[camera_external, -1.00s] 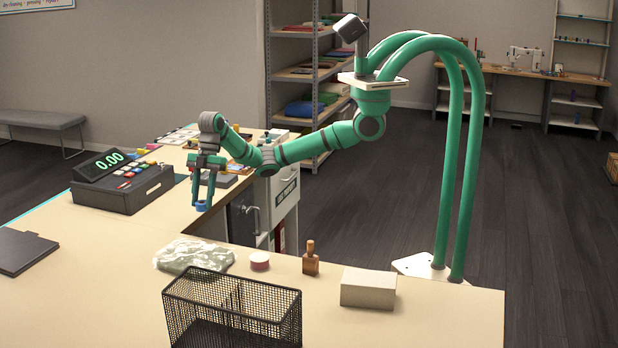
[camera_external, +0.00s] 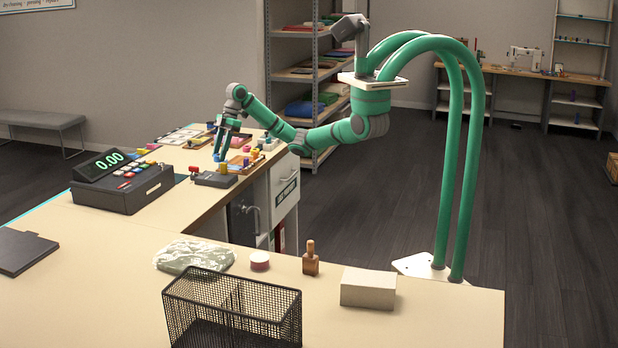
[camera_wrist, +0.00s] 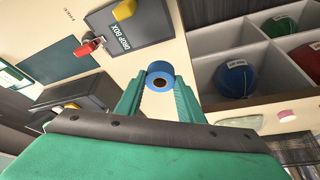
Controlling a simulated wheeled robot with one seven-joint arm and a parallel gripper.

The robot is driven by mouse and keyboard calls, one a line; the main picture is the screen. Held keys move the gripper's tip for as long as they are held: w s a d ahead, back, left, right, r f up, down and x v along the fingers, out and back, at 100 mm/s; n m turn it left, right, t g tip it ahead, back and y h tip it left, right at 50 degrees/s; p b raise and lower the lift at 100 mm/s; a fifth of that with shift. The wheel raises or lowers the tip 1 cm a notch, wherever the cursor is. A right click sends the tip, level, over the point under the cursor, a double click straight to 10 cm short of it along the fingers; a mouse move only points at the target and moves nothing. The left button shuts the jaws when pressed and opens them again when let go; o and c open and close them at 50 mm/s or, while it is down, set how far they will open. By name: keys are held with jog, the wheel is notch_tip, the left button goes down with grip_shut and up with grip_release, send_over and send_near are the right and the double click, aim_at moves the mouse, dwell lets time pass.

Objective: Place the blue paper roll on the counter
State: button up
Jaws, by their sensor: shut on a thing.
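In the external view my gripper (camera_external: 219,154) points down over the far part of the counter (camera_external: 165,215), beyond the cash register. The roll (camera_external: 217,158) shows there as a small blue spot at the fingertips. I cannot tell whether it touches the counter.
The cash register (camera_external: 122,186) and a small dark box (camera_external: 214,180) stand near my gripper. Small coloured items (camera_external: 240,160) lie beside it. A mesh basket (camera_external: 232,310), a plastic bag (camera_external: 193,256) and a beige box (camera_external: 368,288) stand on the near counter.

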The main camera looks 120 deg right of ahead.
jog(key=s+d+m+h, duration=0.15)
jog(key=s+d, duration=0.45)
jog(key=s, duration=0.6)
jog(key=s+d+m, duration=0.2)
jog(key=s+d, duration=0.3)
jog(key=s, duration=0.8)
jog(key=s+d+m+h, duration=0.15)
jog(key=s+d, duration=0.45)
jog(key=s, duration=0.6)
jog(key=shift+m+y, duration=0.3)
jog(key=shift+y, duration=0.1)
jog(key=w+d+f, duration=0.1)
jog(key=d+f, duration=0.1)
jog(key=d, duration=0.2)
jog(key=w+d+f, duration=0.2)
jog(key=d+f, duration=0.1)
jog(key=w+d+f, duration=0.1)
jog(key=d+f, duration=0.2)
jog(key=d, duration=0.1)
jog(key=shift+w+d, duration=0.3)
jog(key=shift+d, duration=0.05)
jog(key=shift+w+d+f, duration=0.1)
jog(key=shift+d+f, duration=0.2)
jog(key=shift+f, duration=0.05)
jog(key=shift+w+d+f, duration=0.1)
jog(key=shift+d+f, duration=0.05)
jog(key=shift+f, duration=0.75)
jog(key=shift+d+f, duration=0.1)
jog(key=shift+f, duration=0.8)
jog(key=shift+f, duration=0.1)
